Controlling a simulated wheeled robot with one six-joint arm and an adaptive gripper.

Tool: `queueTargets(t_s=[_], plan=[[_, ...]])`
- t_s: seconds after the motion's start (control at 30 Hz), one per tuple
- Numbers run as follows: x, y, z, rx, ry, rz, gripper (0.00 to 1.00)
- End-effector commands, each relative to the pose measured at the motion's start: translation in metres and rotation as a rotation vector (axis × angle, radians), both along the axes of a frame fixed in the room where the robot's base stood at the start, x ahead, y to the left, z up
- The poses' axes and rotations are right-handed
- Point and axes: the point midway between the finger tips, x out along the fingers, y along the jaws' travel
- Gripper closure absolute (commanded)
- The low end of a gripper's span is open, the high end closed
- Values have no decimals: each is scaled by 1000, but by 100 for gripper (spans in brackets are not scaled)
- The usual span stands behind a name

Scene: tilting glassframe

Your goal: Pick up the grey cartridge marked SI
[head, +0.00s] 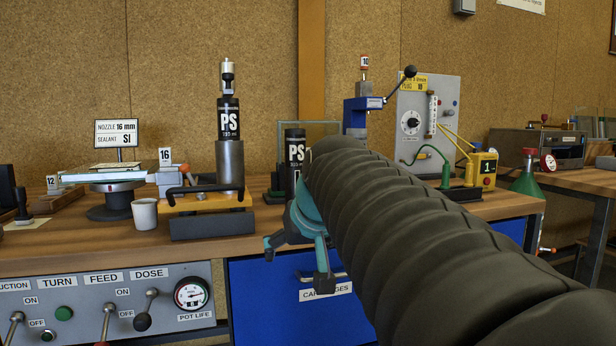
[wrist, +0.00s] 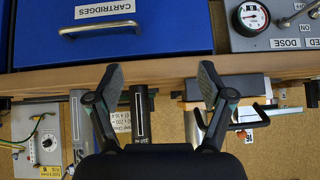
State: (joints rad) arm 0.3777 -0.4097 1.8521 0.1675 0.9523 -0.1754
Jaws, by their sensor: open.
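No cartridge marked SI shows in either view. A black cartridge marked PS (head: 229,119) stands in a grey cylinder on an orange-based fixture. Another black PS cartridge (head: 295,147) stands on the bench behind my gripper, partly hidden by my arm. A sign (head: 117,133) reads nozzle 16 mm, sealant SI. A blue drawer labelled CARTRIDGES (head: 252,300) is below the bench top and looks shut; its front also shows in the wrist view (wrist: 170,38), with its handle (wrist: 97,27). My gripper (head: 298,265) is open and empty in front of the drawer; its fingers also show in the wrist view (wrist: 161,77).
The wrist view is upside down. A control panel (head: 75,310) with levers is left of the drawer. A white mug (head: 144,214) and a turntable (head: 108,187) stand on the bench at left. A grey dispenser unit (head: 425,110) stands at right. The bench edge (wrist: 150,72) lies near my fingertips.

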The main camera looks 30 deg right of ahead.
Motion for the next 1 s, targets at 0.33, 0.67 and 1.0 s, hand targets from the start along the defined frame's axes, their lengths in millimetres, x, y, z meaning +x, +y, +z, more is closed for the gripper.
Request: queueTargets(t_s=[0.33, 0.67, 1.0], plan=[[49, -147, 130, -88, -205, -164, 20], [52, -201, 172, -141, -277, -210, 20], [97, -221, 144, -143, -276, -207, 20]])
